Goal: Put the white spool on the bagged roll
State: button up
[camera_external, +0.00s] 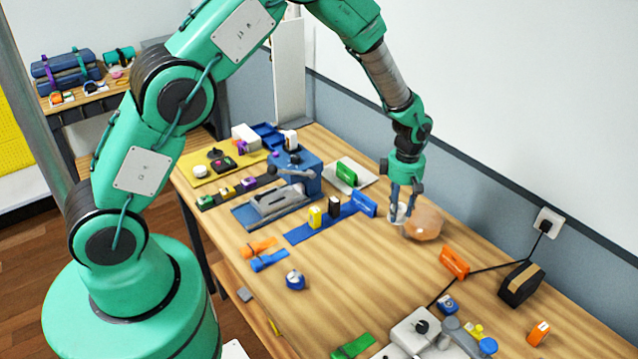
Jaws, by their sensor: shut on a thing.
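My gripper (403,207) points down over the right half of the table, with its fingers shut on the white spool (397,214). The spool shows as a small white ring shape, partly hidden by the fingers. The bagged roll (426,223) is a tan-orange, shiny rounded bundle lying on the table, directly to the right of the spool. In this view the spool overlaps the roll's left edge. I cannot tell whether the two touch or how high the spool is.
A blue strap with yellow and black blocks (316,219) lies left of the gripper. An orange clamp-like piece (454,263) and a black box (521,283) with a cable lie to the right. A blue machine (294,172) stands behind left.

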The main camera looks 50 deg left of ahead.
jog(key=p, duration=0.1)
send_over(424, 215)
jog(key=shift+f, duration=0.55)
jog(key=shift+f, duration=0.1)
jog(key=shift+f+p, duration=0.35)
jog(key=shift+f, duration=1.35)
jog(key=shift+f, duration=0.2)
jog(key=o, duration=1.1)
jog(key=shift+r, duration=0.25)
jog(key=shift+r+b, duration=0.6)
jog(key=shift+r, duration=5.35)
